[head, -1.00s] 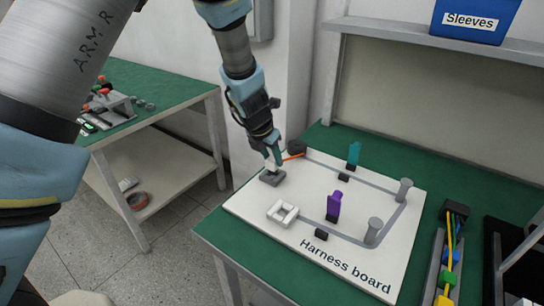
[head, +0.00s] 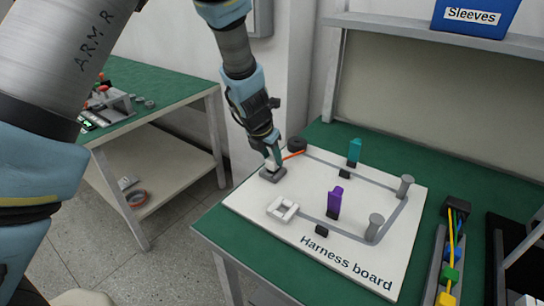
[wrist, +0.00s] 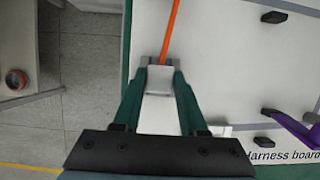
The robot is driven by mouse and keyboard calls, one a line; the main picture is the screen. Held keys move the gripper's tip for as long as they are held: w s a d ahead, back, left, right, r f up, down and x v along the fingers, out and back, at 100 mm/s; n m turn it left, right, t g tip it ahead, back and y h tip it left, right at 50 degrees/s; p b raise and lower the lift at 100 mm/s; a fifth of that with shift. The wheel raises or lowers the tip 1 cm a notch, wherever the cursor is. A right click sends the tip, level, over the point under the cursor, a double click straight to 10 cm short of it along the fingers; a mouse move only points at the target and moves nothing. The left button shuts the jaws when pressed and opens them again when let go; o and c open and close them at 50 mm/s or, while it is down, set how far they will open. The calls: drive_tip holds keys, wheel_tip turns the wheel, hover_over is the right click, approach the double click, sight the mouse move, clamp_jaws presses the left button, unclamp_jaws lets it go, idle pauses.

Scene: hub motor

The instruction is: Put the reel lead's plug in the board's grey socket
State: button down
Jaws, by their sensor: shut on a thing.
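My gripper (head: 272,163) is shut on the white plug (wrist: 160,80) at the left corner of the white harness board (head: 300,185). The orange lead (head: 291,155) runs from the plug to the dark reel (head: 297,144) at the board's back edge; the lead also shows in the wrist view (wrist: 171,30). The grey socket (head: 268,177) is directly under the gripper, and its grey edges show on both sides of the plug in the wrist view (wrist: 145,62). The plug is at or just over the socket; I cannot tell how deep it sits.
A second green bench (head: 160,97) stands at the left.

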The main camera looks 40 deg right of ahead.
drive_tip(key=shift+f+b, duration=0.35)
drive_tip(key=shift+f, duration=0.15)
drive_tip(key=shift+c, duration=1.9)
unclamp_jaws()
drive_tip(key=p+v, duration=0.1)
drive_tip(key=v, duration=0.9)
drive_tip(key=shift+a+r, duration=0.2)
drive_tip(key=shift+r, duration=0.15)
